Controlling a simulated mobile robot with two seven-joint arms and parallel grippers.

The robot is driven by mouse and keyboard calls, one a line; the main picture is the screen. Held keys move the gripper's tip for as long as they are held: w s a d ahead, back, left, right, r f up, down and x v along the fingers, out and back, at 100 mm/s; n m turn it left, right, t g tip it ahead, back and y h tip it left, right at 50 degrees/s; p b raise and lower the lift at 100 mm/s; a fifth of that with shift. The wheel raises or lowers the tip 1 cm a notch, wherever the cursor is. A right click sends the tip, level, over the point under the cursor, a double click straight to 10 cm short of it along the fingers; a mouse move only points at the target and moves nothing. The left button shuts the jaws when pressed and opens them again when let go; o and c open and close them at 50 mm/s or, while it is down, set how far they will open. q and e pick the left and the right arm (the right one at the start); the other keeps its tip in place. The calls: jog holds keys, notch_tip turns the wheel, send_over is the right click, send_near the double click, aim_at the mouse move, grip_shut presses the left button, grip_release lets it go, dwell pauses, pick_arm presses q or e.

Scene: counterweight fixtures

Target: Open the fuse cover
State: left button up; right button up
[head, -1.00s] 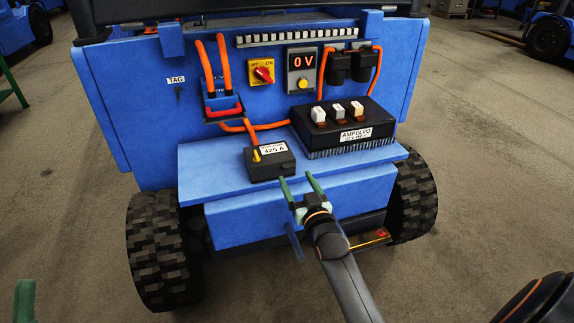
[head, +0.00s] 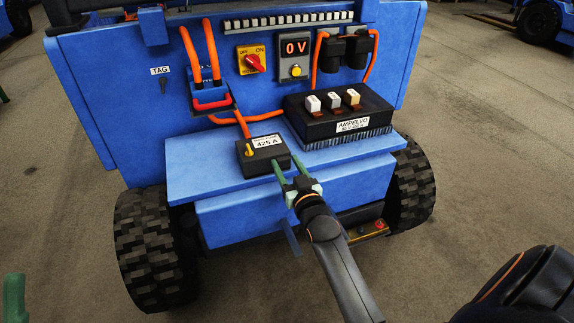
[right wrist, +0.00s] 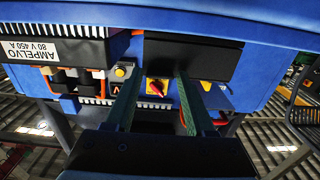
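The fuse box is a small black block (head: 263,160) on the blue ledge. Its cover, labelled 425 A (head: 266,142), looks closed, with a yellow latch (head: 249,150) at its left side. My right gripper (head: 287,164) is open and empty, its green fingers spread at the box's right front corner. I cannot tell whether a finger touches it. In the right wrist view, the dark box (right wrist: 205,60) lies just beyond the gripper's fingertips (right wrist: 158,80). A green finger of my left gripper (head: 14,297) shows at the lower left edge; the rest is out of frame.
A black AMPELVO controller (head: 350,120) with several small blocks on top stands right of the fuse box. Behind are a red connector (head: 212,103), orange cables (head: 189,55), a red rotary switch (head: 252,62) and a 0 V display (head: 296,48). The ledge's left part is bare.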

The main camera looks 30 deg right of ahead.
grip_shut()
dwell(1.0)
